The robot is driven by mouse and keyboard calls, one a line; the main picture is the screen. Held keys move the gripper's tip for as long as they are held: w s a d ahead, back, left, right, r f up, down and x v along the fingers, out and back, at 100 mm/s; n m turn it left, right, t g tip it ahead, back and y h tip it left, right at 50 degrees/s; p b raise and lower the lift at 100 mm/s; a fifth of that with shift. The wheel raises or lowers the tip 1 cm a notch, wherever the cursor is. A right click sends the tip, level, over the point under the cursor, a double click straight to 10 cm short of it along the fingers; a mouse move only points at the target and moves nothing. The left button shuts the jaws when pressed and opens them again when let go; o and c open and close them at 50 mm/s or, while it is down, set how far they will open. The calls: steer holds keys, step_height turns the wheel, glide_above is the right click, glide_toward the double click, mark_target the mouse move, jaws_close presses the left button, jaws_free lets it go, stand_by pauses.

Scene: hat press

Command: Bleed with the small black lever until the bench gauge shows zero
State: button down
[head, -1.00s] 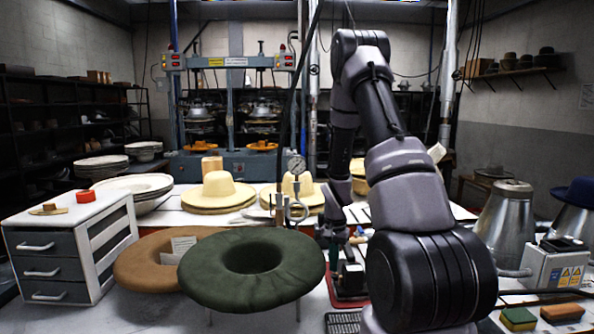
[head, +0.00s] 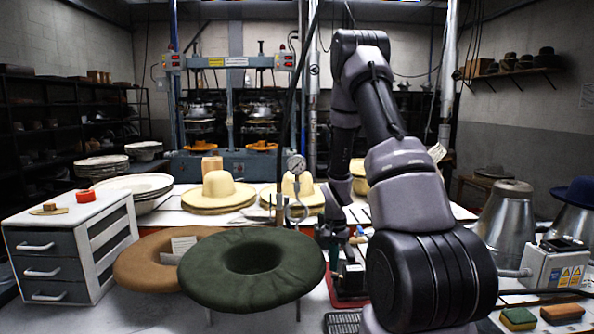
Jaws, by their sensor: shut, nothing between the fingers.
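The bench gauge (head: 296,164) is a small round white dial on a thin metal post behind the dark green ring-shaped cushion. Its needle is too small to read. A steel loop-like fitting (head: 296,212) sits on the post below the dial. I cannot make out the small black lever; it may be hidden by my arm or lost among the dark parts there. My gripper (head: 331,240) points down just right of the gauge post, at the bench behind the green cushion. It is shut and empty. Its fingertips are hard to separate from the dark parts behind.
The green cushion (head: 205,270) and a brown one (head: 140,270) fill the front left. Stacked straw hats (head: 218,190) stand behind. A red-based device (head: 350,285) stands below my gripper. A white drawer unit (head: 118,222) is left; a labelled box (head: 545,268) and metal cones (head: 505,225) are right.

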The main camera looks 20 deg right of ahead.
steer(key=shift+f, duration=1.05)
steer(key=shift+r, duration=3.55)
steer(key=s+a+r+n+t, duration=0.1)
steer(key=s+a+r+t, duration=0.2)
steer(key=r, duration=0.9)
steer(key=s+a+r+n+t, duration=0.15)
steer(key=a+r, duration=0.25)
steer(key=r, duration=0.7)
steer(key=s+a+r+n+t+y, duration=0.1)
steer(key=s+a+r, duration=0.2)
steer(key=s+r, duration=0.3)
steer(key=s+a+r+n+t+y, duration=0.1)
steer(key=s+a+r, duration=0.2)
steer(key=s+r, duration=0.3)
steer(key=s, duration=0.3)
steer(key=shift+a+t, duration=0.2)
steer(key=shift+t, duration=0.15)
